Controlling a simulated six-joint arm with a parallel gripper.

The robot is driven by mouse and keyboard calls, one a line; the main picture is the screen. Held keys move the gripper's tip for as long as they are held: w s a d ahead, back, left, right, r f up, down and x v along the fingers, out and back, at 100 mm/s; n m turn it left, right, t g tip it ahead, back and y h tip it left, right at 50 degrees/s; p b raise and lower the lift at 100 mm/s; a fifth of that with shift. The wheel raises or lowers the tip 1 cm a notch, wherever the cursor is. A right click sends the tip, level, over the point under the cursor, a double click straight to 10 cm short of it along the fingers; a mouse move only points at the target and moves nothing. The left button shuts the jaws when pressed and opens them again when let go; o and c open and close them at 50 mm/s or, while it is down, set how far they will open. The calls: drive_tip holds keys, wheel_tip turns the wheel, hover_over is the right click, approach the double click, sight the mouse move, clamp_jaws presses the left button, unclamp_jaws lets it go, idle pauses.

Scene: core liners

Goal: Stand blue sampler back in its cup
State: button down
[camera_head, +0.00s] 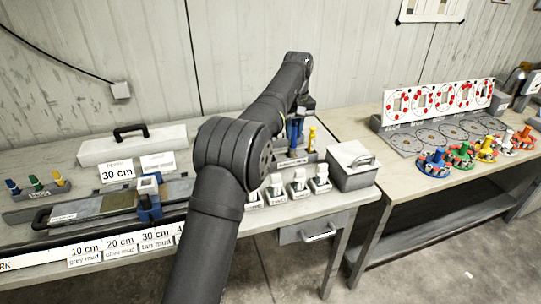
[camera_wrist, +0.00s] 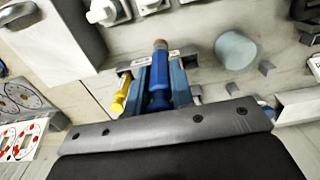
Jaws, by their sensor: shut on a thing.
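The blue sampler (camera_wrist: 160,88) lies between the two blue fingers of my gripper (camera_wrist: 161,70) in the wrist view, with its brownish end pointing away from the wrist. My gripper is shut on it. In the head view my gripper (camera_head: 295,132) is over the grey sampler rack (camera_head: 283,164) at the back of the bench, and arm and fingers mostly hide the sampler. A yellow sampler (camera_head: 312,138) stands upright in the rack to the right; it also shows in the wrist view (camera_wrist: 122,94). I cannot see the blue sampler's cup or tell whether the sampler is in it.
White-topped blocks (camera_head: 299,184) stand in front of the rack. A grey box with a handle (camera_head: 352,165) is close on the right. A pale green cylinder (camera_wrist: 236,50) is near the fingers. A core tray with a blue clamp (camera_head: 149,206) lies left.

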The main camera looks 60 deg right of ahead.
drive_tip(key=w+d+f, duration=0.2)
drive_tip(key=w+f, duration=0.7)
drive_tip(key=shift+w+d+f, duration=0.15)
drive_tip(key=shift+f, duration=0.2)
drive_tip(key=shift+f, duration=0.15)
drive_tip(key=c, duration=1.3)
unclamp_jaws()
drive_tip(key=shift+o, duration=0.2)
wheel_tip(320, 180, up, 8)
drive_tip(key=shift+f, duration=0.2)
